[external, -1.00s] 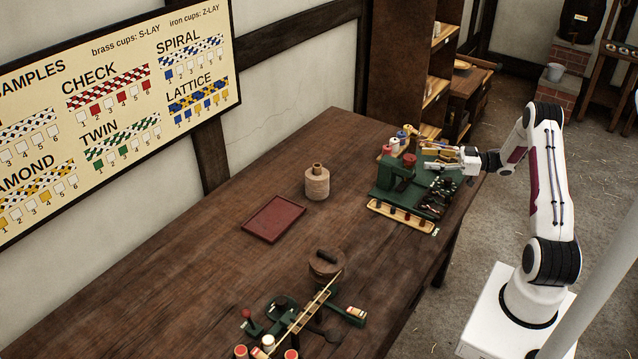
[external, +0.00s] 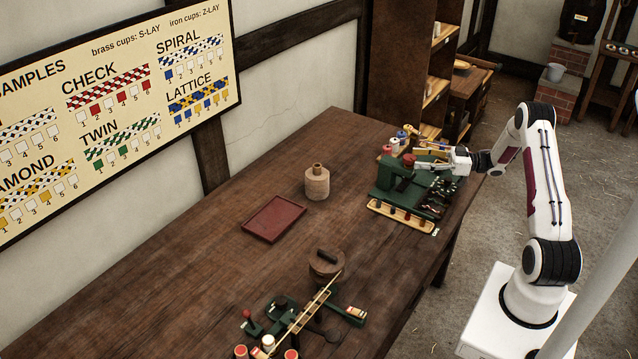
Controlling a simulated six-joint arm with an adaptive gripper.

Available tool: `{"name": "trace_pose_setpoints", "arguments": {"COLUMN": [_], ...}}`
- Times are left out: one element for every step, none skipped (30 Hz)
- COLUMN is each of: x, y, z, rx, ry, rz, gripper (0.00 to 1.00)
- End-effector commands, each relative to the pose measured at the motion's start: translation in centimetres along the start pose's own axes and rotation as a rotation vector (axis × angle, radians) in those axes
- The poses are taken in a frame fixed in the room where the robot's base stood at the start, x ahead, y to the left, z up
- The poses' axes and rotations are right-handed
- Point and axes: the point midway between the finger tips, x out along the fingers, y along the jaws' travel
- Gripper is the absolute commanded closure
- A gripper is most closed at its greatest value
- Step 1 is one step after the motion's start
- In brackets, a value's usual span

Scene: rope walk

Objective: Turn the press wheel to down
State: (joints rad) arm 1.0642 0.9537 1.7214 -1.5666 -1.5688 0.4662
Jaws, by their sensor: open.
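A green machine (external: 388,183) stands near the right end of the bench. A dark wheel-like part (external: 446,186) sits on its right side; it is too small to tell whether this is the press wheel or how it is turned. My gripper (external: 422,162) is open, above the machine's right part and just right of a red round-topped part (external: 408,160). I cannot tell whether it touches anything. The gripper and wrist hide some of the machine behind them.
A light tray (external: 400,216) with several small pieces lies in front of the machine. A wooden jug-shaped piece (external: 317,183) and a red tray (external: 274,219) stand to the left. A second green device (external: 283,309) is at the near end.

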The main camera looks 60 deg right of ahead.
Motion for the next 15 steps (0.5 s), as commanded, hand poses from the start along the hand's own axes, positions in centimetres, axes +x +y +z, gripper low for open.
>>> {"name": "trace_pose_setpoints", "arguments": {"x": [0.7, 1.1, 1.5, 1.9, 2.2, 2.6, 2.8, 3.0, 3.3, 3.5, 3.7, 3.8, 3.9, 4.0, 4.0], "y": [-0.1, -0.1, -0.1, -0.1, -0.1, 0.0, 0.0, 0.0, 0.0, 0.0, 0.0, 0.0, 0.0, 0.0, 0.0], "z": [0.0, 0.0, 0.0, 0.0, 0.0, 0.0, 0.0, 0.0, 0.0, 0.0, 0.0, 0.0, 0.0, 0.0, 0.0], "rx": [0.000, 0.000, 0.000, 0.000, 0.000, 0.000, 0.000, 0.000, 0.000, 0.000, 0.000, 0.000, 0.000, 0.000, 0.000], "ry": [0.000, 0.000, -0.001, -0.001, 0.000, 0.000, 0.000, 0.000, 0.000, 0.000, 0.000, 0.000, 0.000, 0.000, 0.000], "rz": [-0.002, -0.002, -0.002, -0.002, -0.002, -0.002, -0.001, -0.001, -0.001, -0.001, -0.001, -0.001, 0.000, 0.000, 0.001], "gripper": [0.50, 0.50, 0.50, 0.50, 0.50, 0.50, 0.50, 0.50, 0.50, 0.50, 0.50, 0.50, 0.50, 0.50, 0.50]}}
